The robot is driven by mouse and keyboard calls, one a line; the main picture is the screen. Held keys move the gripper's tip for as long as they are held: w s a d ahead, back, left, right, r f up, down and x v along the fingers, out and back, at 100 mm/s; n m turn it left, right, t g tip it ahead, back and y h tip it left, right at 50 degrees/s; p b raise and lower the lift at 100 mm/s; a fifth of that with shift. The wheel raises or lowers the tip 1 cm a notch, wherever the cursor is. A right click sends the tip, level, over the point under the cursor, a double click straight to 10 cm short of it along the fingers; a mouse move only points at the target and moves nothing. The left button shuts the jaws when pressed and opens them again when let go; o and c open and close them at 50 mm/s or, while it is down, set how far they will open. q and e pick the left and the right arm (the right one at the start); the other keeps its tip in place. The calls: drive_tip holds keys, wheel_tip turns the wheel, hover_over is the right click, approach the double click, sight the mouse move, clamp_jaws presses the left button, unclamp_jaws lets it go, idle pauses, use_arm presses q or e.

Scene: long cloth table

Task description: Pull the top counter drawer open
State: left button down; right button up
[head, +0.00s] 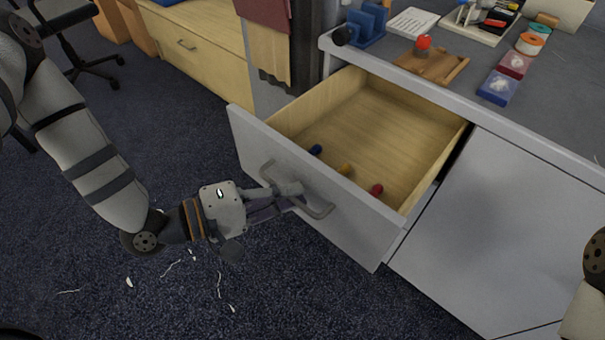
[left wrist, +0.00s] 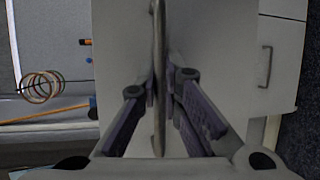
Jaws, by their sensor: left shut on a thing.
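The top counter drawer (head: 310,192) is pulled well out of the counter, with its pale wooden inside showing. A blue, a yellow and a red small item (head: 376,190) lie inside near its front. My left gripper (head: 290,190) is shut on the drawer's grey bar handle (head: 318,212). In the left wrist view the handle (left wrist: 159,60) runs upright between the two fingers, with the drawer front (left wrist: 205,50) behind it. The right gripper is not in view; part of my right arm shows at the right edge.
The grey counter top (head: 400,82) holds a wooden tray (head: 432,66) with a red-topped item, a blue stand (head: 368,24) and small boxes. A closed grey cabinet front (head: 480,225) is right of the drawer. Carpet (head: 300,290) with scattered scraps lies in front.

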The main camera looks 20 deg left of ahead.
use_arm(q)
drive_tip(key=shift+s+a, duration=0.15)
drive_tip(key=shift+s, duration=0.25)
drive_tip(key=c, duration=2)
unclamp_jaws()
drive_tip(key=v, duration=1.2)
